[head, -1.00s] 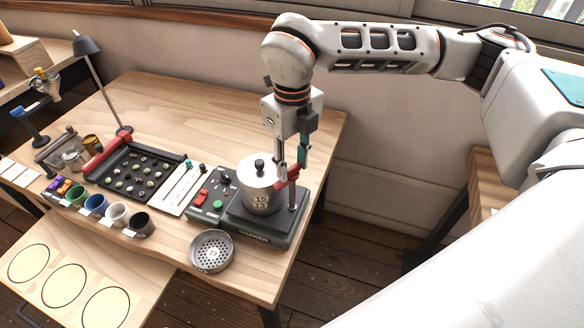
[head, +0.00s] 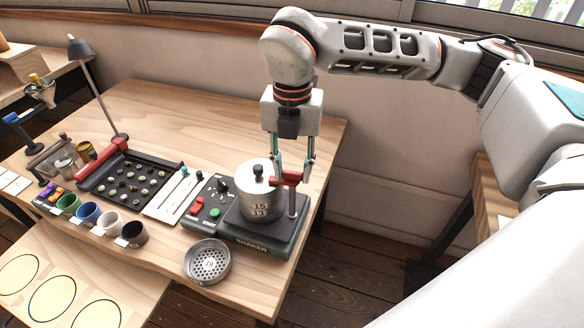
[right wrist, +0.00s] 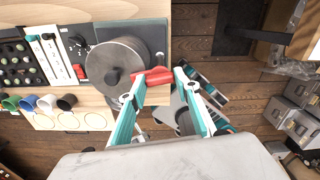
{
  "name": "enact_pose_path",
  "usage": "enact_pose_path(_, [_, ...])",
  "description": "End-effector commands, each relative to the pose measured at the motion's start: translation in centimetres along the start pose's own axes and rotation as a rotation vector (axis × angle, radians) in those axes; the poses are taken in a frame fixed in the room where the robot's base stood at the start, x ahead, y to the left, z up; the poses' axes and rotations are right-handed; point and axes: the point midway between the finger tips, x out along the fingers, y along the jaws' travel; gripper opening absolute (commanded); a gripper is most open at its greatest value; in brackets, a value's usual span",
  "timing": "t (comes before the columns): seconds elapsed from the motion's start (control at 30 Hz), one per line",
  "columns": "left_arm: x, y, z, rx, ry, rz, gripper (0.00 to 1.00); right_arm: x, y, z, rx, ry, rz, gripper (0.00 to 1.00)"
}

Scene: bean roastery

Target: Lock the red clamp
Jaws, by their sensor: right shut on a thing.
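The red clamp (head: 287,179) is a short red bar beside the upper right of the steel canister (head: 256,200), near the shaker's upright post (head: 292,203). The canister has a black knob on its lid and stands on the shaker (head: 243,240). My right gripper (head: 292,174) points down, shut on the red clamp with one finger on each side. The clamp also shows between the fingertips in the right wrist view (right wrist: 155,77). I cannot tell whether the clamp touches the canister. My left gripper is not in view.
Left of the shaker are a control panel (head: 207,208) with red and green buttons, a white slider panel (head: 172,199) and a dark bean tray (head: 110,187). A perforated metal sieve (head: 207,275) lies in front. Several cups line the table's front edge. The table behind is clear.

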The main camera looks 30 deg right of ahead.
Motion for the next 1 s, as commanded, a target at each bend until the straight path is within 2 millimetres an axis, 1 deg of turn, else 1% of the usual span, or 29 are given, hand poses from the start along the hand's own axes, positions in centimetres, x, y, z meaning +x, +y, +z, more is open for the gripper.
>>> enact_pose_path(0.2, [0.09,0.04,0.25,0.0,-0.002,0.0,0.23,-0.15,0.08,0.12,0.116,-0.004,0.004,0.1])
enact_pose_path(0.4, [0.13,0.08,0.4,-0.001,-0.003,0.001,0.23,-0.18,0.09,0.13,0.173,-0.004,0.005,0.1])
enact_pose_path(0.93, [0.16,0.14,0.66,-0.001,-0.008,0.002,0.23,-0.23,0.08,0.15,0.194,-0.004,0.005,0.1])
enact_pose_path(0.97, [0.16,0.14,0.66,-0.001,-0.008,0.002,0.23,-0.23,0.08,0.15,0.194,-0.004,0.005,0.39])
enact_pose_path(1.0, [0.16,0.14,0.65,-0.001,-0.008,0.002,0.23,-0.22,0.08,0.15,0.193,-0.003,0.005,0.49])
